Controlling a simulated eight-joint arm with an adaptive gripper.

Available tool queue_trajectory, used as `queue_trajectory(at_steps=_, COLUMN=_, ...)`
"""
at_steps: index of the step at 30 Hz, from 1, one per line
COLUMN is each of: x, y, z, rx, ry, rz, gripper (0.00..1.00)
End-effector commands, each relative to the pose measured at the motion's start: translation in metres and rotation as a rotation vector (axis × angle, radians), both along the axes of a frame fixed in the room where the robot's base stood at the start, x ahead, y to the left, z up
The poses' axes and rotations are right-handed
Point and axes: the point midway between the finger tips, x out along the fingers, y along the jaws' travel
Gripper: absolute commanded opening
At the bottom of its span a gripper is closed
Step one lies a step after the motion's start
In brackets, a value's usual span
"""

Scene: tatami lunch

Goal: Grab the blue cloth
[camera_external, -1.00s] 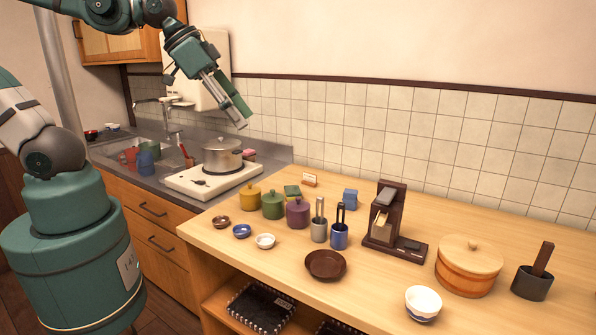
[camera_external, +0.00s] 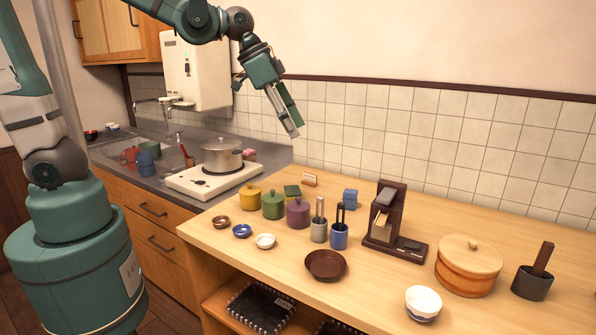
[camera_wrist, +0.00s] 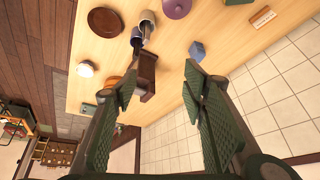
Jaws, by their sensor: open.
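The blue cloth (camera_external: 350,197) is a small folded block on the wooden counter, behind the blue cup and left of the dark brown stand. In the wrist view the blue cloth (camera_wrist: 197,51) lies near the tip of the right finger in the picture, with counter around it. My gripper (camera_external: 291,124) is open and empty, high above the counter, up and to the left of the cloth in the external view. In the wrist view my gripper (camera_wrist: 160,85) shows its two green ridged fingers spread wide apart.
The dark brown stand (camera_external: 388,215) rises just right of the cloth. A blue cup (camera_external: 339,236) and grey cup (camera_external: 319,230) with tall handles stand in front. A green folded cloth (camera_external: 292,191), a small sign (camera_external: 310,180) and a purple pot (camera_external: 298,212) are to the left.

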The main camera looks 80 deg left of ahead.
Motion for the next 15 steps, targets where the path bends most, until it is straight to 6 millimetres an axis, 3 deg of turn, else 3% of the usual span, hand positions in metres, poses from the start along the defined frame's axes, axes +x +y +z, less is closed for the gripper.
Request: queue_trajectory(at_steps=15, x=0.079, y=0.035, z=-0.054, rx=0.003, ry=0.040, rz=-0.093, gripper=0.43)
